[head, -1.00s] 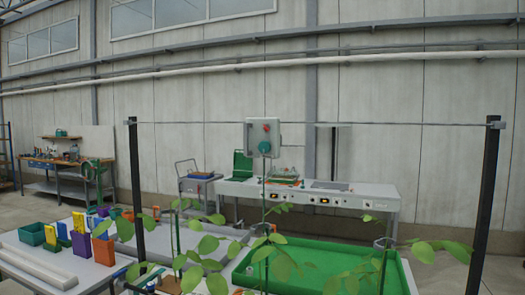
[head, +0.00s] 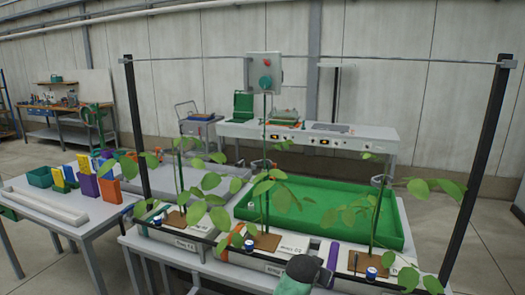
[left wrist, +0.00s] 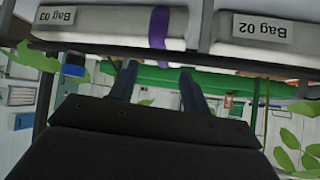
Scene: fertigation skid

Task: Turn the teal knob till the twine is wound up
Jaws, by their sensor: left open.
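The teal knob (head: 265,84) sits on the front of a grey control box (head: 254,70), below a red button, in the head view. The box hangs at the overhead bar. A thin green line (head: 265,118) runs from below the box down to the middle plant; I cannot tell whether it is twine or stem. My left gripper is low at the front edge in the head view, well below and in front of the knob. In the left wrist view its two dark fingers (left wrist: 158,72) are apart with nothing between them. My right gripper is not in view.
Black posts (head: 134,130) carry the thin overhead bar (head: 380,59). Leafy plants stand in white bags along the front; a purple band (head: 333,256) is close to my left gripper. A green tray (head: 310,215) lies behind. A side table (head: 95,211) holds coloured bins.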

